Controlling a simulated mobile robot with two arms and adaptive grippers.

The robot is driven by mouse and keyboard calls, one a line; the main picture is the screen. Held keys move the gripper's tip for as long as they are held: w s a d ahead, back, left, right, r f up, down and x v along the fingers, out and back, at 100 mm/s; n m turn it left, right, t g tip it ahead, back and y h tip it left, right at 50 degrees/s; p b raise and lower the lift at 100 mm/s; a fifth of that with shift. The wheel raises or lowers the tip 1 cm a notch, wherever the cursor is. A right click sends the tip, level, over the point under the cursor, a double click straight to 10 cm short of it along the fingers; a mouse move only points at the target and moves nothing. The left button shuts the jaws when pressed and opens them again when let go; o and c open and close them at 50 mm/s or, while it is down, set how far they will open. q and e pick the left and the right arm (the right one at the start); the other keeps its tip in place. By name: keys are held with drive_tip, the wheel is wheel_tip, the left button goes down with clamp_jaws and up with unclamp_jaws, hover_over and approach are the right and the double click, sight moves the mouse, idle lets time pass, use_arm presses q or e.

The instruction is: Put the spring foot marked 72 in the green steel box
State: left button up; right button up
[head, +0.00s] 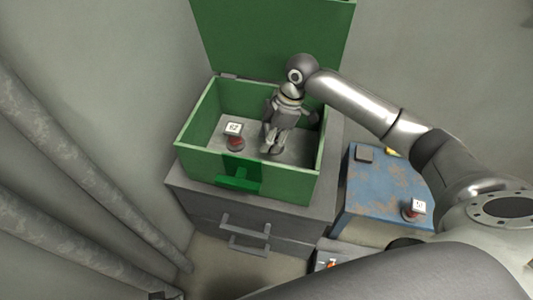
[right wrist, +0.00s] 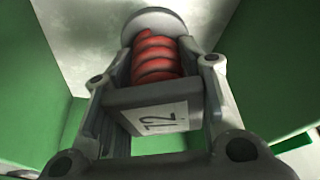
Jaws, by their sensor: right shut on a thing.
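The green steel box (head: 196,128) stands open, with its lid raised at the back. My right gripper (head: 272,148) reaches down inside the box, right of its middle. In the right wrist view the gripper (right wrist: 155,135) is shut on a spring foot with a red coil (right wrist: 157,60) and a dark plate. The plate's white label (right wrist: 160,118) appears to read 72. The head view hides this held foot behind the gripper, so I cannot tell whether it touches the box floor. My left gripper is not in view.
Another spring foot with a white label (head: 235,136) stands inside the box, left of my gripper. The box sits on a grey drawer cabinet (head: 200,195).

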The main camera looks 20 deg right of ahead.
sight(270, 153)
wheel_tip(270, 153, down, 6)
drive_tip(key=shift+r+b, duration=0.1)
drive_tip(key=shift+b, duration=0.55)
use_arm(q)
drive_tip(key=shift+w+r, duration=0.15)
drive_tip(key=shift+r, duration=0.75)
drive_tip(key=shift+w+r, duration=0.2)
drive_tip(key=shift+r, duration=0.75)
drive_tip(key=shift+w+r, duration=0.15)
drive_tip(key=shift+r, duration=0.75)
use_arm(e)
drive_tip(key=shift+f, duration=0.4)
drive_tip(key=shift+f, duration=0.15)
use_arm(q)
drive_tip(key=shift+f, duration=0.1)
use_arm(e)
drive_tip(key=o, duration=1.3)
drive_tip(key=shift+d+r, duration=0.1)
drive_tip(key=shift+r, duration=0.4)
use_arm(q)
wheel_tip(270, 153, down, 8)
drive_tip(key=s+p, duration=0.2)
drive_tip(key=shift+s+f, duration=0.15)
use_arm(e)
drive_tip(key=v, duration=1.1)
drive_tip(key=shift+d+r, duration=0.1)
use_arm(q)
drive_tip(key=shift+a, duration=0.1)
